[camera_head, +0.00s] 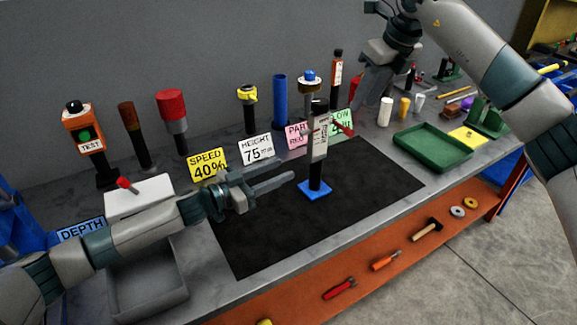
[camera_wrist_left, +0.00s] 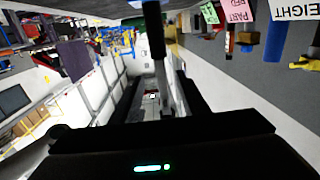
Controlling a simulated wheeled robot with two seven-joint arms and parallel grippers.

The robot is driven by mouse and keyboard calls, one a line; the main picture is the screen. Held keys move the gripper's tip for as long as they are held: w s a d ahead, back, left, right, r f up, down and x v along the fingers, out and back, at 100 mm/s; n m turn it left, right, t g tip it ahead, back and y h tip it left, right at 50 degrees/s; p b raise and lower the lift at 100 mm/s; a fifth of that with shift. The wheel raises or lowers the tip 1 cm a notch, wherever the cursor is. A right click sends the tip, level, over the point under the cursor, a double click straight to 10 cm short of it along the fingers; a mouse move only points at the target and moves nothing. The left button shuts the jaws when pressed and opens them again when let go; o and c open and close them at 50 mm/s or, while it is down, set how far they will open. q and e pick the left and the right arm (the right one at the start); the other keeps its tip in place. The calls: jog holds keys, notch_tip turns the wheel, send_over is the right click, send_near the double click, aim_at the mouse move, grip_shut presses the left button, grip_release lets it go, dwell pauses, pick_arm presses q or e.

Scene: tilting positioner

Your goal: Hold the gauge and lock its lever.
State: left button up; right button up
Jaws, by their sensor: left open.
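The gauge (camera_head: 319,143) stands upright on a black post with a blue square base (camera_head: 315,190) on the black mat (camera_head: 265,235). It has a pale face and a black top. Its red lever (camera_head: 345,130) sticks out to the right, slanting down. My left gripper (camera_head: 286,170) is open and empty, left of the post, its fingers pointing toward it without visible contact. My right gripper (camera_head: 369,98) hangs behind and right of the gauge, above the table; its finger gap cannot be made out.
Signs and upright tools, including a blue cylinder (camera_head: 280,100), line the back. An orange test box (camera_head: 83,128) stands far left. A grey tray (camera_head: 148,290) lies front left, a green tray (camera_head: 432,147) right. Mat space in front of the gauge is clear.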

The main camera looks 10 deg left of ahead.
aim_at(317, 155)
pick_arm(q)
jog(key=x, duration=1.7)
jog(key=shift+d, duration=0.15)
jog(key=shift+w, duration=0.1)
